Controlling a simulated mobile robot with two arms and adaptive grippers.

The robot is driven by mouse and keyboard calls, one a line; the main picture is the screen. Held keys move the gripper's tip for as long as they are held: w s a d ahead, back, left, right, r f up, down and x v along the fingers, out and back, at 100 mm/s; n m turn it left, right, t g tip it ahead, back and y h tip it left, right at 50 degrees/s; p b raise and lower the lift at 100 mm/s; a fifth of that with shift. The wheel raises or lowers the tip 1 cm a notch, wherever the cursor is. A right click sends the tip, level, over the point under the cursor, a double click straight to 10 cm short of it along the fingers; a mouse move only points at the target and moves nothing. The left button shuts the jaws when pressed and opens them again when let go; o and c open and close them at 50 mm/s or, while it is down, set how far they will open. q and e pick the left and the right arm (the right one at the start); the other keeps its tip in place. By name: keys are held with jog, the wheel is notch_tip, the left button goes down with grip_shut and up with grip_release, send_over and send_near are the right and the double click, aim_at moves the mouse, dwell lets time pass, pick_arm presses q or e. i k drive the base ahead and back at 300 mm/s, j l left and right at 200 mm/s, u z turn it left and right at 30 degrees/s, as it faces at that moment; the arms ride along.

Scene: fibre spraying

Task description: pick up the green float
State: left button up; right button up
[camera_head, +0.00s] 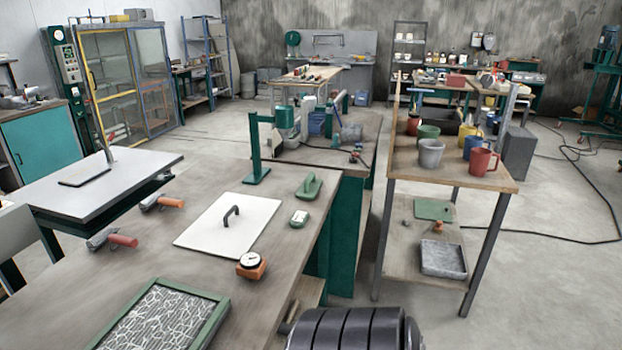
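The green float (309,187) lies on the wooden worktop, near its right edge and towards the far end. It has a flat green plate and a raised green handle on top. Nothing covers it. Neither of my grippers shows in this view.
Mugs stand on the right bench.

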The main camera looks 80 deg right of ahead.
aim_at(308, 189)
jog(key=l, duration=0.45)
jog(key=k+l, duration=0.15)
jog(key=l, duration=0.25)
jog(key=l+u, duration=0.1)
jog(key=l, duration=0.35)
jog(key=k+l, duration=0.15)
jog(key=l, duration=0.25)
jog(key=k+l+u, duration=0.1)
jog(key=l, duration=0.35)
jog(key=k+l, duration=0.1)
jog(key=l, duration=0.3)
jog(key=k+l, duration=0.1)
jog(key=l, duration=0.3)
